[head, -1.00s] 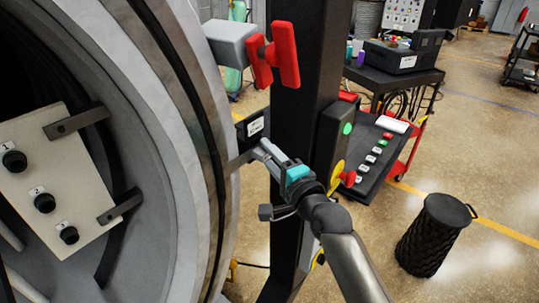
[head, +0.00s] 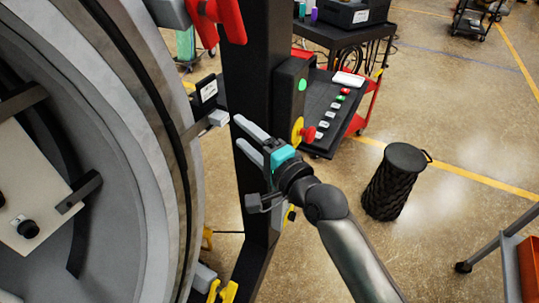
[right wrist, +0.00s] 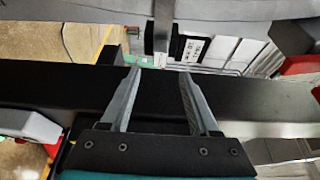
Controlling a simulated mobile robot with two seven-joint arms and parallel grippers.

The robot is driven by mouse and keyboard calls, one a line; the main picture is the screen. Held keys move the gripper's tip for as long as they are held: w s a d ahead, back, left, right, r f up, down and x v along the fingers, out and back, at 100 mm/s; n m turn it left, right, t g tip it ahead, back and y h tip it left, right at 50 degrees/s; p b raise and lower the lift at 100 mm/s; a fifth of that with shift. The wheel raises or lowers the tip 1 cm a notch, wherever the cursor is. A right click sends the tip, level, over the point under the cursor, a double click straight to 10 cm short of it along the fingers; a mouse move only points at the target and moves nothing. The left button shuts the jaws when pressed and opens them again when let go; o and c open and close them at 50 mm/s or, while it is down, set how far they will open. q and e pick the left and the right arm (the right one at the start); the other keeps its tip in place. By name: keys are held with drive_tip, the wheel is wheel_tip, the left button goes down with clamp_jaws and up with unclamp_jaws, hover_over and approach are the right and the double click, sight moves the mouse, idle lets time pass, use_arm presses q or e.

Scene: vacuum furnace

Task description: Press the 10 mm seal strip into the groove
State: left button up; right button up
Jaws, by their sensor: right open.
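The large round furnace flange (head: 130,150) fills the left of the head view, with a thin dark line curving along its face near the outer metal band. I cannot tell whether that line is the groove or the seal strip, and I cannot pick out a loose strip. My right gripper (head: 239,131) is open and empty, just right of the flange edge and in front of the black post. In the right wrist view its fingers (right wrist: 161,73) are apart with nothing between them. My left gripper is not in view.
A metal bar (right wrist: 162,28) with a small grey end block (head: 218,118) juts from the flange near a labelled black box (head: 205,90). The black post (head: 252,75) stands behind my gripper. A red handle (head: 229,18) is above; a black bin (head: 393,182) stands right on open floor.

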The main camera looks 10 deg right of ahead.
drive_tip(key=v, duration=0.8)
drive_tip(key=s+d+f+n+g+h+b, duration=0.2)
drive_tip(key=d+f, duration=0.1)
drive_tip(key=f, duration=1.1)
drive_tip(key=s+d+f+n+g+h+b, duration=0.1)
drive_tip(key=d+f+g+h+b, duration=0.15)
drive_tip(key=f, duration=1.05)
drive_tip(key=s+d+f+n+g+h+b, duration=0.1)
drive_tip(key=s+d+f+n+h+b, duration=0.15)
drive_tip(key=f, duration=1.15)
drive_tip(key=s+d+f+n+g+h+b, duration=0.1)
drive_tip(key=s+d+f+n+g+b, duration=0.1)
drive_tip(key=s+f, duration=0.7)
drive_tip(key=s+d+f+n+g+b, duration=0.2)
drive_tip(key=s+f+g, duration=0.1)
drive_tip(key=s+f, duration=0.55)
drive_tip(key=s+f+n+g+b, duration=0.1)
drive_tip(key=s+f+n+g, duration=0.1)
drive_tip(key=s+f, duration=0.3)
drive_tip(key=s+d+f+n+g+h+b, duration=0.1)
drive_tip(key=s+f+n+g+b, duration=0.1)
drive_tip(key=s, duration=0.7)
wheel_tip(320, 180, down, 3)
drive_tip(key=shift+s+r+n, duration=0.15)
drive_tip(key=shift+s+n, duration=0.2)
drive_tip(key=shift+n, duration=0.1)
drive_tip(key=shift+d, duration=0.15)
drive_tip(key=shift+c, duration=0.9)
drive_tip(key=shift+w, duration=0.1)
